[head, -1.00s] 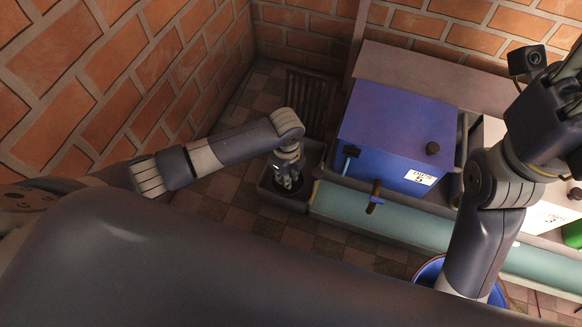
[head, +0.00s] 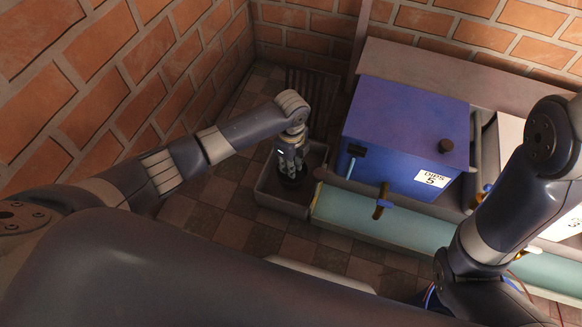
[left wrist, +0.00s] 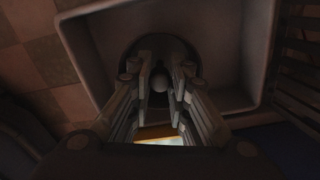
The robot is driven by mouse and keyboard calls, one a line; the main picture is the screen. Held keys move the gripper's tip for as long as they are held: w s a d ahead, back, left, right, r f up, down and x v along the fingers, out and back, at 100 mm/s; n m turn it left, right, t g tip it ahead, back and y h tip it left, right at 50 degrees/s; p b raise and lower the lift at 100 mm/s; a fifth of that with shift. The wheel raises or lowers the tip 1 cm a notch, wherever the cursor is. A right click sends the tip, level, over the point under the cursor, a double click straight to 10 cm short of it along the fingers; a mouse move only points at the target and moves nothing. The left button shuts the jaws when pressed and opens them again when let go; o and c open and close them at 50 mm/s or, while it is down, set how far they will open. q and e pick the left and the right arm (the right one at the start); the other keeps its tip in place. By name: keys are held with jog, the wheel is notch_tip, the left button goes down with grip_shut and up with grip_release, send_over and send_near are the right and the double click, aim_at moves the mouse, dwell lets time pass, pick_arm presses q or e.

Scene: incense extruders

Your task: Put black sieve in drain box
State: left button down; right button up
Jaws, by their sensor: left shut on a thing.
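The black sieve (head: 292,182) is a dark round disc inside the grey drain box (head: 274,207), left of the teal channel. My left gripper (head: 291,168) reaches down into the box from above and is shut on the sieve. In the left wrist view the fingers (left wrist: 161,84) close around a small knob in the middle of the sieve (left wrist: 129,62), with the walls of the drain box (left wrist: 232,62) around it. I cannot tell whether the sieve touches the box floor. My right gripper is out of view; only its arm shows at the right.
A blue machine (head: 402,120) with a white label stands right of the box. A dark slatted grate (head: 312,95) lies behind the box. A brick wall (head: 150,80) bounds the left. Tiled floor (head: 222,210) is free in front.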

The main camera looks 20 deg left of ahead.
pick_arm(q)
jog(key=shift+f, duration=0.2)
jog(key=shift+f, duration=0.35)
jog(key=shift+f, duration=0.1)
jog(key=c, duration=1.5)
grip_release()
